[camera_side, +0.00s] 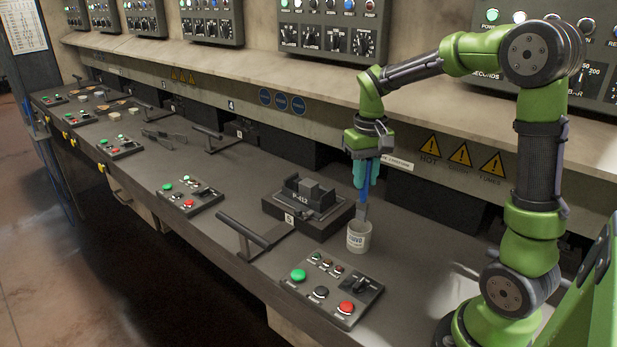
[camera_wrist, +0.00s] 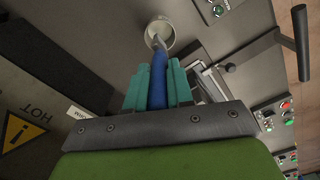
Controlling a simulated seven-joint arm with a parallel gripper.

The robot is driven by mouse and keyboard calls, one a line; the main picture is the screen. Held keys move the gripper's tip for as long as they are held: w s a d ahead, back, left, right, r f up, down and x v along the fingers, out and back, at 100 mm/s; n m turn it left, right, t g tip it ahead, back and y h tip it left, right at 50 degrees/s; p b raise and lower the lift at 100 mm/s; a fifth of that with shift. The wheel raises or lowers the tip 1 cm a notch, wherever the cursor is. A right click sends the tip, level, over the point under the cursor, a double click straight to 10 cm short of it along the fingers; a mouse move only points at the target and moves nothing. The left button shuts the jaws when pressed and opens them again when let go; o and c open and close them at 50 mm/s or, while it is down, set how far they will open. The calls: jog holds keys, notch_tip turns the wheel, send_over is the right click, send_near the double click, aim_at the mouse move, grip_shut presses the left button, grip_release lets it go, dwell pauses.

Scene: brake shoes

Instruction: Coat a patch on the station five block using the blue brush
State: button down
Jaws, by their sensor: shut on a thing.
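My gripper (camera_side: 366,174) has teal fingers and is shut on the blue brush (camera_side: 365,190), which hangs upright with its tip down at the mouth of a white cup (camera_side: 359,238). In the wrist view the blue brush (camera_wrist: 158,82) sits between the teal fingers (camera_wrist: 157,88), and its tip reaches into the cup (camera_wrist: 160,34). How deep the tip goes is hidden. The station five block (camera_side: 309,197), a dark piece marked P-412, sits on a black base with a small 5 label (camera_side: 290,218), left of the cup and apart from my gripper.
A control panel (camera_side: 332,288) with green, black and red buttons lies in front of the cup. A lever handle (camera_side: 243,232) sticks out left of the block's base. Warning signs (camera_side: 461,154) line the wall behind.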

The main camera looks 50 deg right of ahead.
aim_at(363, 202)
jog(key=shift+f, duration=3.4)
jog(key=shift+r, duration=0.1)
jog(key=shift+r, duration=3.5)
